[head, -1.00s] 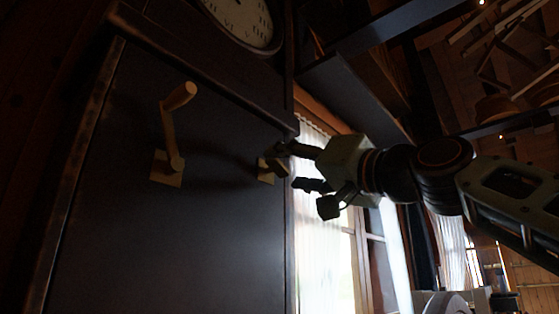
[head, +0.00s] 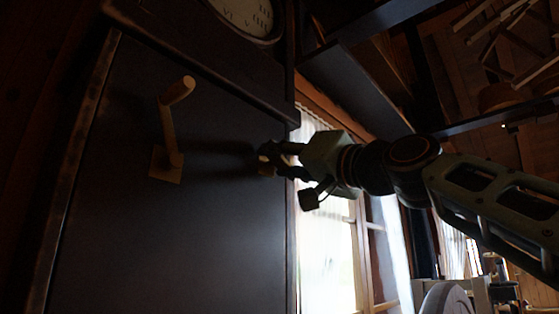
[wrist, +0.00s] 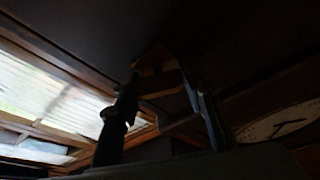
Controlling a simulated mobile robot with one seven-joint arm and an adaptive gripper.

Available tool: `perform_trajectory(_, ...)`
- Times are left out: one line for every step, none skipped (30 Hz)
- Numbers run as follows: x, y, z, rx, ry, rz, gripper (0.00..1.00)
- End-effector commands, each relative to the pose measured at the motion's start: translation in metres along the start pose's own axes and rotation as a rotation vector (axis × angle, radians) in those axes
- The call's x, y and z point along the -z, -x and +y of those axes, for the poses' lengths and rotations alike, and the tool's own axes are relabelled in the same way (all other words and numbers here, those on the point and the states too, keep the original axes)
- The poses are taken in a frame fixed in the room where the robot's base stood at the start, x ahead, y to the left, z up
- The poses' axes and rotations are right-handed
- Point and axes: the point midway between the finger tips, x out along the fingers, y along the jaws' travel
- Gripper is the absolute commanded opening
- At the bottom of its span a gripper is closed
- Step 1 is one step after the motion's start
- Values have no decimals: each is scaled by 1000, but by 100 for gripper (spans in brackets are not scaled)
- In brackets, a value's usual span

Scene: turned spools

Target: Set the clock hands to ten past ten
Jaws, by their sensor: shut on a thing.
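The clock face (head: 243,14) is pale with dark numerals, cut off at the top of the head view. In the wrist view the clock face (wrist: 275,124) is at the right edge, with dark hands showing; I cannot read the time. A light wooden crank (head: 169,130) on a square plate stands out from the dark case front at left. A smaller wooden knob (head: 264,158) sits near the case's right edge. My gripper (head: 278,159) is shut on this wooden knob, which shows between the fingers in the wrist view (wrist: 166,84). The fingers hide part of it.
The dark clock case (head: 215,235) fills the left of the head view. A bright curtained window (head: 325,240) is right of it, behind my arm. A dark beam or shelf (head: 345,85) runs above the arm.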

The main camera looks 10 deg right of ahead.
Motion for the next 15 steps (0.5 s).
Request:
perform_trajectory(0,0,0,0,0,0,14)
perform_trajectory(0,0,0,0,0,0,13)
perform_trajectory(0,0,0,0,0,0,12)
perform_trajectory(0,0,0,-1,-1,0,12)
perform_trajectory(0,0,0,-1,-2,0,12)
perform_trajectory(0,0,0,-3,-4,0,12)
perform_trajectory(0,0,0,-4,-7,0,12)
perform_trajectory(0,0,0,-6,-11,0,12)
perform_trajectory(0,0,0,-10,-19,0,12)
perform_trajectory(1,0,1,-14,-26,0,12)
perform_trajectory(1,0,1,-18,-34,0,12)
perform_trajectory(1,0,1,-24,-47,0,12)
perform_trajectory(1,0,1,-30,-59,0,12)
perform_trajectory(1,0,0,-35,-71,0,12)
perform_trajectory(1,0,1,-43,-89,0,12)
